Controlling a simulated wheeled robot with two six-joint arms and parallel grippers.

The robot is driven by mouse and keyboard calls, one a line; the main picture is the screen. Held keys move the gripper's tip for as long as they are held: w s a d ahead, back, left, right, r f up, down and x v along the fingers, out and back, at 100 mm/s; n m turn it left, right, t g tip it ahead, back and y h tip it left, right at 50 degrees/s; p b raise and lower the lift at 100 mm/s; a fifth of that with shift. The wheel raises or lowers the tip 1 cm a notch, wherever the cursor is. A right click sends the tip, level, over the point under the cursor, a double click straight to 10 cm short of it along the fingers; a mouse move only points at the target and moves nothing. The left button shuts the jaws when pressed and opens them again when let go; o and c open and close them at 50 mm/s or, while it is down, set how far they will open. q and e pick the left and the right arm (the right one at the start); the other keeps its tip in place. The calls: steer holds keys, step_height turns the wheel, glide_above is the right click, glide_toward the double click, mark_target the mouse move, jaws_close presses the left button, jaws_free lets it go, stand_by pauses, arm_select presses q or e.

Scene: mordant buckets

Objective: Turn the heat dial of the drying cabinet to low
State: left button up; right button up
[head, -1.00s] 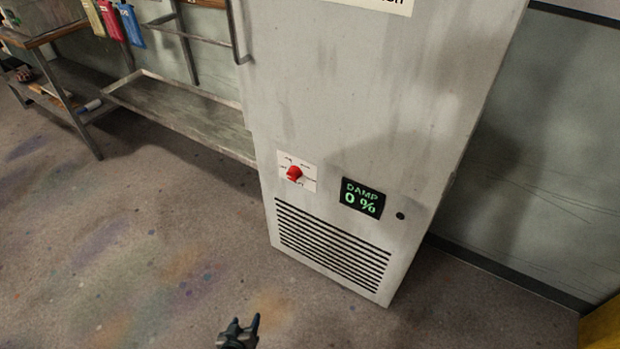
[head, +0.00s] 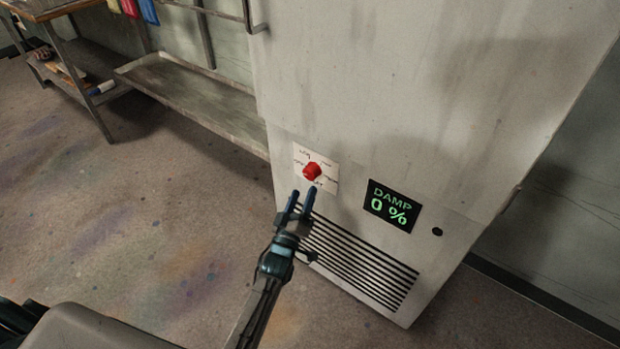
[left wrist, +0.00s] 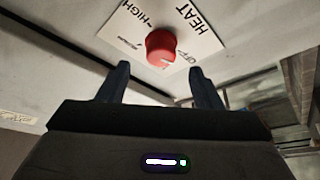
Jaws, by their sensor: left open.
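The red heat dial (head: 312,171) sits on a white label plate (head: 329,184) low on the front of the grey drying cabinet (head: 400,90). In the left wrist view the dial (left wrist: 161,46) is ahead of my fingers, and the label shows HEAT, HIGH and OFF; other lettering is too small to read. A pale mark on the dial's face points towards the OFF side. My left gripper (head: 302,198) is open and empty, just below and in front of the dial, not around it. My right gripper is not in view.
A black display (head: 391,206) right of the dial reads DAMP 0 %. A vent grille (head: 360,262) lies below. A metal trough (head: 195,105) and a table with items on its shelf stand to the left. The floor in front is clear.

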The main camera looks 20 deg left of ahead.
mark_target(309, 177)
arm_select(q)
steer(key=x, duration=0.6)
steer(key=shift+f, duration=0.1)
steer(key=c, duration=1)
